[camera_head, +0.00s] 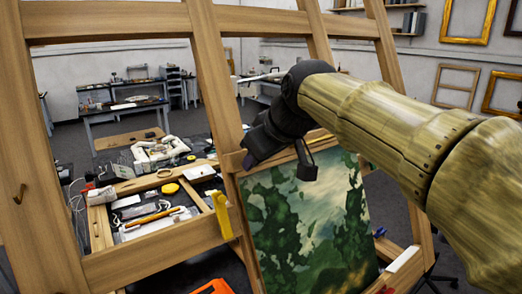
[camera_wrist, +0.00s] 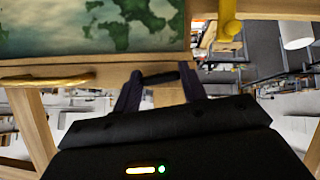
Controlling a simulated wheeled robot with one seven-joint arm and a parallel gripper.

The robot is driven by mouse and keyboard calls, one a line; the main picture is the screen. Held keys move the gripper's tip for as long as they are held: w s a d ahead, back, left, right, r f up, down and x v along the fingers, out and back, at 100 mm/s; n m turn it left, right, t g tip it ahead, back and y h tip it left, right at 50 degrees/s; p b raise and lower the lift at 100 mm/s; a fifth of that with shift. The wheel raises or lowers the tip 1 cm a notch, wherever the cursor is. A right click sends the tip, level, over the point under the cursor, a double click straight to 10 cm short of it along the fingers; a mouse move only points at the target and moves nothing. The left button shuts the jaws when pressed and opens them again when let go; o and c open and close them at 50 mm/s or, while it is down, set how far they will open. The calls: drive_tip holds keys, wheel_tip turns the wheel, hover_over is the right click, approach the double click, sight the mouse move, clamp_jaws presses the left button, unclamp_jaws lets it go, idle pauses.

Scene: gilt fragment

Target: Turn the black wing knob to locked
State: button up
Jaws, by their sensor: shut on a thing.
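The black wing knob (camera_wrist: 160,78) shows in the wrist view as a dark bar between my fingertips, in front of the wooden easel crossbar. My gripper (camera_wrist: 158,88) is shut on it, with one dark finger on each side. In the head view my gripper (camera_head: 250,160) reaches the crossbar above the painting, and its dark body hides the knob. I see no lock marking, so I cannot tell the knob's turned position.
A green landscape painting (camera_head: 305,225) stands on the wooden easel (camera_head: 205,70) below my gripper. A yellow clamp (camera_head: 221,214) is on the easel to its left. A gold-coloured piece (camera_wrist: 45,79) lies along the crossbar. A cluttered bench (camera_head: 150,195) stands behind.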

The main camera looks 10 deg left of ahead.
drive_tip(key=shift+f+m+g, duration=0.1)
drive_tip(key=shift+m+g, duration=0.4)
drive_tip(key=shift+m, duration=0.4)
drive_tip(key=shift+y, duration=0.3)
drive_tip(key=o, duration=1)
drive_tip(key=shift+d, duration=0.1)
drive_tip(key=b+v, duration=0.1)
drive_tip(key=v, duration=1.6)
drive_tip(key=shift+s, duration=0.1)
